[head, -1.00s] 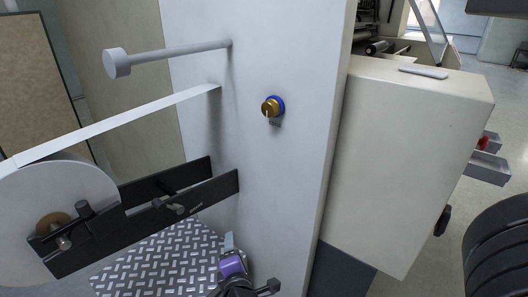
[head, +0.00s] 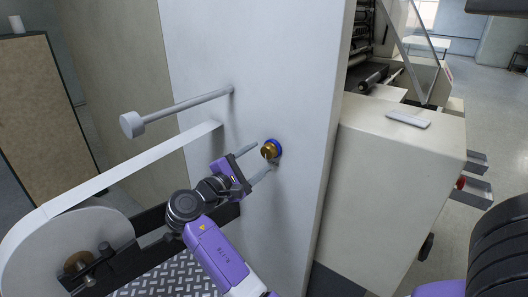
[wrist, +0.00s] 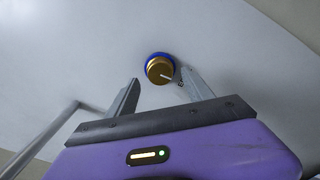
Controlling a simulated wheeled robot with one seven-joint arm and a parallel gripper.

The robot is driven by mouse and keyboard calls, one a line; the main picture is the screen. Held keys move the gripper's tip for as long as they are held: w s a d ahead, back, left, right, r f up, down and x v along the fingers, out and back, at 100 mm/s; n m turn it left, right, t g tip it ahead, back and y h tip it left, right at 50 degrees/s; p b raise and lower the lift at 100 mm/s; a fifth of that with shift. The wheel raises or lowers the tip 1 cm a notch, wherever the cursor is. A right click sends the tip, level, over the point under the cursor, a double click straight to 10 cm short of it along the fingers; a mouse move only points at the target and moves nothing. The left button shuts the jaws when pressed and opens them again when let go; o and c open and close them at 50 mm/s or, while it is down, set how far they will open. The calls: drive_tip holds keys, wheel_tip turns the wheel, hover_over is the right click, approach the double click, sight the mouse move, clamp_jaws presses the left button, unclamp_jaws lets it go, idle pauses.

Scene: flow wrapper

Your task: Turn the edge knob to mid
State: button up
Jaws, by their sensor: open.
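The edge knob (head: 270,150) is a brass-coloured cap on a blue ring, mounted on the white machine panel. In the wrist view the knob (wrist: 160,69) shows a pale pointer line toward the lower right, with a small dark mark on the panel beside it. My gripper (head: 261,160) is open, its two grey fingers reaching toward the knob from the lower left. In the wrist view my gripper (wrist: 161,76) has the knob ahead of and between its fingertips. I see no contact with the knob.
A grey rod with a round end (head: 133,124) sticks out of the panel to the left. Below it a white film strip (head: 140,168) runs from a large roll (head: 60,255). A beige machine box (head: 400,175) stands right of the panel.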

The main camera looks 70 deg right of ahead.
sight(266, 154)
drive_tip(key=shift+x, duration=1.8)
clamp_jaws()
